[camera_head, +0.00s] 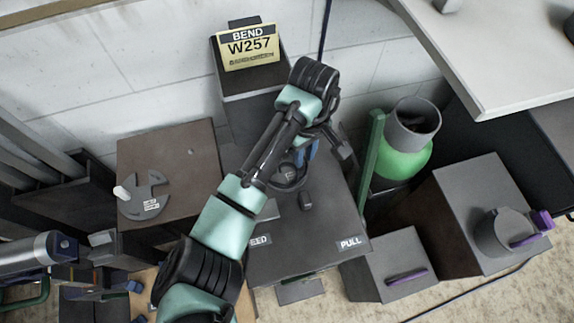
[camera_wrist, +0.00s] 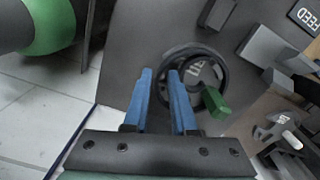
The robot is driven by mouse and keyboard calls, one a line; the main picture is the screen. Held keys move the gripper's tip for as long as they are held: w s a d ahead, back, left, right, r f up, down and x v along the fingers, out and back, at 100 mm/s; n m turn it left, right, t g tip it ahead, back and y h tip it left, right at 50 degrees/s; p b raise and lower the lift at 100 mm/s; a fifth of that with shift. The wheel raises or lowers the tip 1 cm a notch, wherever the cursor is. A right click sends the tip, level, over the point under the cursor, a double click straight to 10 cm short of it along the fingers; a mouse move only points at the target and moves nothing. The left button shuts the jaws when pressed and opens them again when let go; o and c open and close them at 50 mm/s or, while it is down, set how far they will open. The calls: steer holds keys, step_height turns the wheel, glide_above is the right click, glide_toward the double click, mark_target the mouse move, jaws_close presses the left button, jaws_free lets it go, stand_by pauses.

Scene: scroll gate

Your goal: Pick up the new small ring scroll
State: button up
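A dark ring (camera_wrist: 222,72) with a grey labelled disc (camera_wrist: 202,68) inside sits on top of the dark machine. In the head view the ring (camera_head: 290,186) is partly covered by my gripper (camera_head: 306,153). In the wrist view my gripper (camera_wrist: 160,71) is open, its blue fingers apart with nothing clearly held. The right finger overlaps the ring's left part; contact cannot be told. A grey notched disc (camera_head: 150,190) with a white knob and a label lies on a brown box at the left; it also shows in the wrist view (camera_wrist: 283,137). I cannot tell which part is the new small ring scroll.
The machine top (camera_head: 325,215) bears FEED and PULL labels and a small dark block (camera_head: 305,201). A green post (camera_head: 372,155) and a grey-and-green container (camera_head: 405,150) stand right. A yellow W257 sign (camera_head: 248,47) is behind.

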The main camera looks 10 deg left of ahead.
steer(key=shift+c, duration=0.2)
jaws_close()
stand_by(1.2)
